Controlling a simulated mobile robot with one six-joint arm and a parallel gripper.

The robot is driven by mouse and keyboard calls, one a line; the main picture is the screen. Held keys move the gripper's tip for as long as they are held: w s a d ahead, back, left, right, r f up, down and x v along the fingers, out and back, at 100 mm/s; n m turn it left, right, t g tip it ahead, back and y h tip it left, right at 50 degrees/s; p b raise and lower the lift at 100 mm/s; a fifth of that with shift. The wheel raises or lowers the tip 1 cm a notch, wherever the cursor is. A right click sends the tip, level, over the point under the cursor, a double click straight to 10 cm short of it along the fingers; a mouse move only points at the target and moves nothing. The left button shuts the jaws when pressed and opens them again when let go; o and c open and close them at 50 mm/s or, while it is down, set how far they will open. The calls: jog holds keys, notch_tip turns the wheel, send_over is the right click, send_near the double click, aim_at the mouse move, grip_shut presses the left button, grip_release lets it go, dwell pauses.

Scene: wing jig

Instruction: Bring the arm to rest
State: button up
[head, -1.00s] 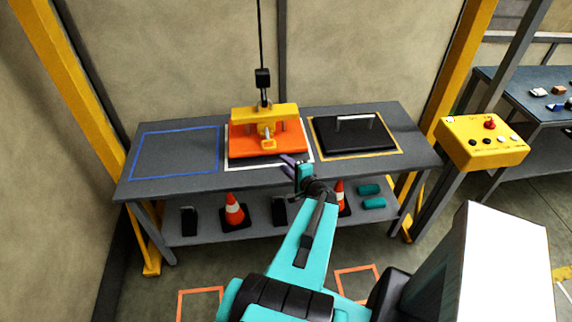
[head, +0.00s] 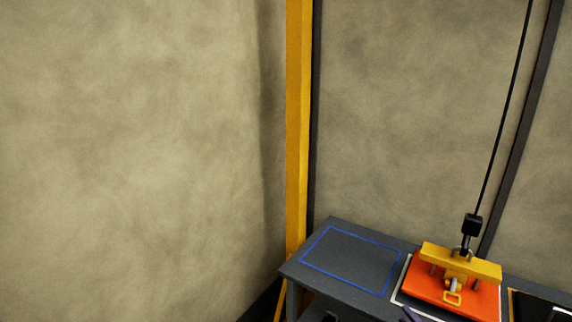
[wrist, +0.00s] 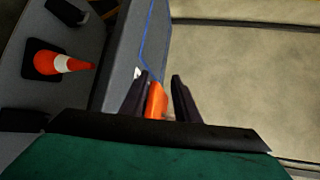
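My gripper (wrist: 161,88) shows in the wrist view as two dark fingers standing apart, so it is open. Part of the orange block (wrist: 156,101) shows between and beyond the fingers, and I see no finger pressed on it. In the head view only a dark fingertip (head: 411,314) of mine shows at the bottom edge, in front of the table. The orange block (head: 428,287) lies in the white outline on the table with a yellow lifting beam (head: 480,268) on top. The rest of my arm is out of view.
The grey table (head: 325,283) has an empty blue outline (head: 352,258) at left. A black hook block (head: 472,225) hangs on a cable over the beam. A yellow post (head: 298,130) stands behind. An orange cone (wrist: 52,64) is on the lower shelf.

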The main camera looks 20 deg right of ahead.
jog(key=w+a+f+n+g+y+b, duration=0.1)
jog(key=w+a+f+n+y, duration=0.3)
jog(key=a, duration=0.7)
jog(key=w+a+f+n+y+b, duration=0.1)
jog(key=w+a+f+n+y, duration=0.15)
jog(key=w+a+f, duration=0.55)
jog(key=s+a+f+n+g+y+b, duration=0.1)
jog(key=a+f+n+g+y, duration=0.1)
jog(key=a, duration=0.6)
jog(key=s+a+f+n+g+y+b, duration=0.1)
jog(key=s+a+f+n+g+y, duration=0.15)
jog(key=a, duration=0.65)
jog(key=s+a+f+n+g+y+b, duration=0.1)
jog(key=a+f+n+g, duration=0.1)
jog(key=a, duration=0.6)
jog(key=s+a+f+n+g+h+b, duration=0.2)
jog(key=s+a+f+n+g, duration=0.6)
jog(key=s+a+f, duration=0.55)
jog(key=s+d+n+g+h, duration=0.1)
jog(key=s+d+g+h, duration=0.4)
jog(key=s+d, duration=0.6)
jog(key=shift+s+d+f+h, duration=0.15)
jog(key=shift+s+d+h, duration=0.15)
jog(key=shift+d+h, duration=0.15)
